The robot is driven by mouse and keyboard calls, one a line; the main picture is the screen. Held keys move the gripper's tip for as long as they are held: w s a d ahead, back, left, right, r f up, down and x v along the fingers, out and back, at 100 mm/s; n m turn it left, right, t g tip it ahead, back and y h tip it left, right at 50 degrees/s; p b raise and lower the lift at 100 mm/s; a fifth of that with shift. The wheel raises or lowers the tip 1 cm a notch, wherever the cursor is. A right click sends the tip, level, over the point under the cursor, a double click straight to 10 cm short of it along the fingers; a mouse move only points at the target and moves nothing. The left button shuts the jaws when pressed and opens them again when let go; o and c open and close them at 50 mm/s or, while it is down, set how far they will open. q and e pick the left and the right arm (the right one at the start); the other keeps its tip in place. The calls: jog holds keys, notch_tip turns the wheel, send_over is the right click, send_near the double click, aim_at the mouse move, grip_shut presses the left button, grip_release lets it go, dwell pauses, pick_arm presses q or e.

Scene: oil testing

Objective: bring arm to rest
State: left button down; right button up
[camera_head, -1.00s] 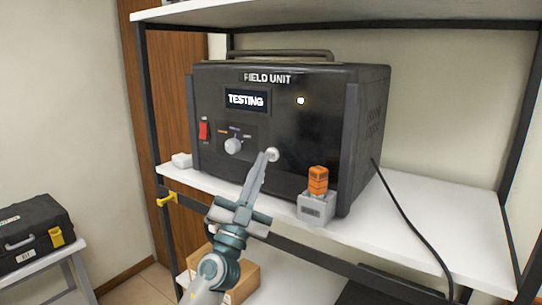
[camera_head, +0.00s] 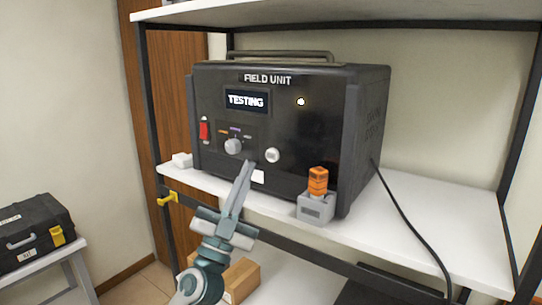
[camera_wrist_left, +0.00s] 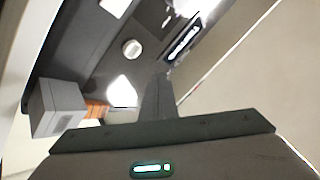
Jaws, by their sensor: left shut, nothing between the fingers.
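My left gripper (camera_head: 248,165) is shut and empty. Its fingertips point up in front of the lower face of the black field unit (camera_head: 325,120), left of a round silver button (camera_head: 272,155). The unit's screen (camera_head: 247,100) reads TESTING and a small light (camera_head: 301,101) glows beside it. A dial (camera_head: 233,146) and a red switch (camera_head: 204,130) sit on the left of the panel. In the left wrist view the closed fingers (camera_wrist_left: 160,85) show in front of the panel, with the round button (camera_wrist_left: 131,48) beyond them. My right gripper is not in view.
A grey block with an orange top (camera_head: 316,205) stands on the white shelf (camera_head: 430,220) at the unit's front right corner. A black cable (camera_head: 405,225) hangs over the shelf. A cardboard box (camera_head: 243,280) is below, and a black toolbox (camera_head: 35,232) stands at the left.

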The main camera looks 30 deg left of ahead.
pick_arm(q)
jog(key=shift+f+y, duration=0.1)
jog(key=shift+y, duration=0.2)
dwell(0.4)
jog(key=s+f+n+g+y, duration=0.3)
jog(key=f+g, duration=0.4)
jog(key=f, duration=0.9)
jog(key=s+f+n+g+y, duration=0.25)
jog(key=f+n+g, duration=0.3)
jog(key=f, duration=1.05)
jog(key=s+d+f+m+g+h, duration=0.25)
jog(key=s+d+f+g, duration=0.4)
jog(key=s+f, duration=0.5)
jog(key=s+d+f+m+g+h, duration=0.1)
jog(key=s+d+f+g+h, duration=0.35)
jog(key=s+d+f, duration=0.65)
jog(key=s+a+f+g, duration=0.1)
jog(key=s+a+f, duration=0.1)
jog(key=f, duration=1.1)
jog(key=s+a+f+g, duration=0.1)
jog(key=s+a+f, duration=0.1)
jog(key=f, duration=1.2)
jog(key=s+a+f+b, duration=0.1)
jog(key=s+a+f, duration=0.2)
jog(key=s+f, duration=1.5)
jog(key=shift+f+g, duration=0.25)
jog(key=shift+g, duration=0.1)
